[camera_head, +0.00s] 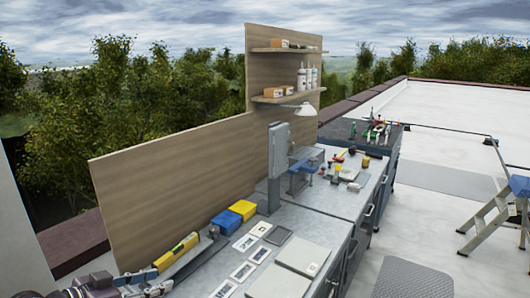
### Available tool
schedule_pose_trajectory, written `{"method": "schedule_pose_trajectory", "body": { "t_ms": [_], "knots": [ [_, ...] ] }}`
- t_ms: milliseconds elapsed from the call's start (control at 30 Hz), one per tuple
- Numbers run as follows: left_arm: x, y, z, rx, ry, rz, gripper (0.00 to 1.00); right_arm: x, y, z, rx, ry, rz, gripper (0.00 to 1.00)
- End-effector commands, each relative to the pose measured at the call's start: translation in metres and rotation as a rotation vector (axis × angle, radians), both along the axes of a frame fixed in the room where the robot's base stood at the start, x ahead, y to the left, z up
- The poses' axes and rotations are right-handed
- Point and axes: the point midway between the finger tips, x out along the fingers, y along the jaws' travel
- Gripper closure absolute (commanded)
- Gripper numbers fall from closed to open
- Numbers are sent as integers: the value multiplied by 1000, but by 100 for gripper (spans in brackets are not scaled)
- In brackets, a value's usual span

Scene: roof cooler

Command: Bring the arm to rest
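My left gripper (152,282) is at the lower left corner of the head view, partly cut off by the bottom edge. It is at the near left end of the grey workbench (315,225). A yellow spirit level (177,251) lies just beyond it. The gripper is small and crowded by things behind it, so I cannot tell whether its fingers are open or shut, or whether it touches anything. My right gripper is not in view.
Blue and yellow bins (226,222), white cards (245,243) and flat grey panels (303,256) lie on the bench. A wooden back panel (180,185) with shelves stands behind. A stepladder (490,212) stands at the right. The roof floor between has a grey mat (413,279).

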Motion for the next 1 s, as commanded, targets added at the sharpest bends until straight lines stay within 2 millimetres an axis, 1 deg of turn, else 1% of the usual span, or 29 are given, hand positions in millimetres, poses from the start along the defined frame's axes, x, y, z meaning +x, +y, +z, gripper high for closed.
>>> {"method": "schedule_pose_trajectory", "body": {
  "t_ms": [33,167,200,267,367,467,500,567,600,700,800,1000],
  "knots": [
    [-6,-8,-10,2,16,-12,64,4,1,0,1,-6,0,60],
    [-24,-28,-36,25,59,-41,64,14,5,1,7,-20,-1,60],
    [-31,-35,-46,33,76,-51,64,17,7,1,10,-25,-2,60],
    [-43,-47,-60,46,101,-65,64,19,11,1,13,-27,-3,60],
    [-67,-67,-87,74,151,-85,64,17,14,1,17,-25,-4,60],
    [-99,-88,-117,109,213,-94,64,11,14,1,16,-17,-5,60],
    [-114,-96,-129,125,243,-89,64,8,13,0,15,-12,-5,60],
    [-138,-106,-147,152,292,-72,64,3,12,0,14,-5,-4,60],
    [-154,-109,-157,171,326,-51,64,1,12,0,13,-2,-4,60],
    [-190,-109,-176,215,411,24,64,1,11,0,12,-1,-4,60],
    [-218,-103,-186,249,487,104,64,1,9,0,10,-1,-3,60],
    [-269,-83,-197,294,625,264,64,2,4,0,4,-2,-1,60]
  ]
}}
